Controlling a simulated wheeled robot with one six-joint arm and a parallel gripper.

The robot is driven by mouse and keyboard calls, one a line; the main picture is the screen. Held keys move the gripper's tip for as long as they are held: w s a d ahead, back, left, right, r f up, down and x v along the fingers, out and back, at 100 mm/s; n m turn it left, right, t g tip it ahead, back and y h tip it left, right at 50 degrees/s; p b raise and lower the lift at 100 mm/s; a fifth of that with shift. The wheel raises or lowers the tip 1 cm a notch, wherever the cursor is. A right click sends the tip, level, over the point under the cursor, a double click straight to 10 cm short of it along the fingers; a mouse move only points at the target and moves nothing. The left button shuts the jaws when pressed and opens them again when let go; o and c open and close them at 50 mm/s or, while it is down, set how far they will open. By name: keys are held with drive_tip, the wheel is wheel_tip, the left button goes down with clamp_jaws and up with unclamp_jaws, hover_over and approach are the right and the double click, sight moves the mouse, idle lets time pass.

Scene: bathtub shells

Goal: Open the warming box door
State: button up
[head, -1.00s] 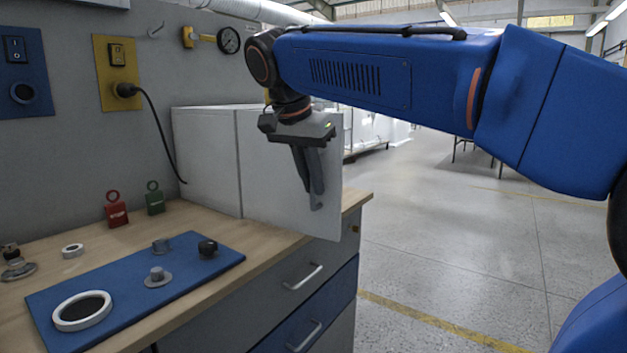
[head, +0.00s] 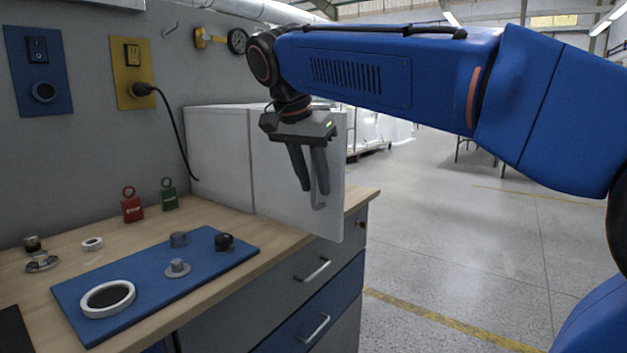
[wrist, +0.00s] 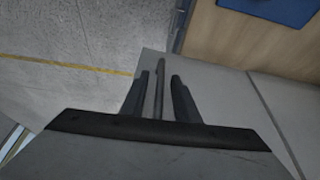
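The warming box (head: 218,150) is a pale box on the bench against the wall. Its door (head: 275,180) is swung outward, nearly in line with the box's near side, and its free lower corner overhangs the bench's front edge. The box's inside is hidden behind the door. A grey bar handle (head: 319,206) is on the door face near the free edge; it also shows in the wrist view (wrist: 159,88). My gripper (head: 313,190) points down at the handle. Its fingers (wrist: 158,92) are apart, one on either side of the bar, with gaps visible.
A wooden bench (head: 215,215) with drawers (head: 318,270) stands below the box. A blue mat (head: 155,270) with a ring and several knobs lies on it. The floor (head: 450,240) to the right is clear.

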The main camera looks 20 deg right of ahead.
drive_tip(key=v, duration=1.7)
drive_tip(key=shift+r, duration=0.2)
drive_tip(key=s+d+f+n+y, duration=0.1)
drive_tip(key=s+d+f+n, duration=0.2)
drive_tip(key=f, duration=1.2)
drive_tip(key=s+d+f+n+t+y, duration=0.1)
drive_tip(key=s+d+f+n, duration=0.3)
drive_tip(key=s+f, duration=0.5)
drive_tip(key=s+d+f+n+t+y, duration=0.1)
drive_tip(key=s+d+f+n, duration=0.2)
drive_tip(key=f, duration=1.9)
drive_tip(key=s+d, duration=0.3)
drive_tip(key=shift+d+y, duration=0.15)
drive_tip(key=shift+y, duration=0.15)
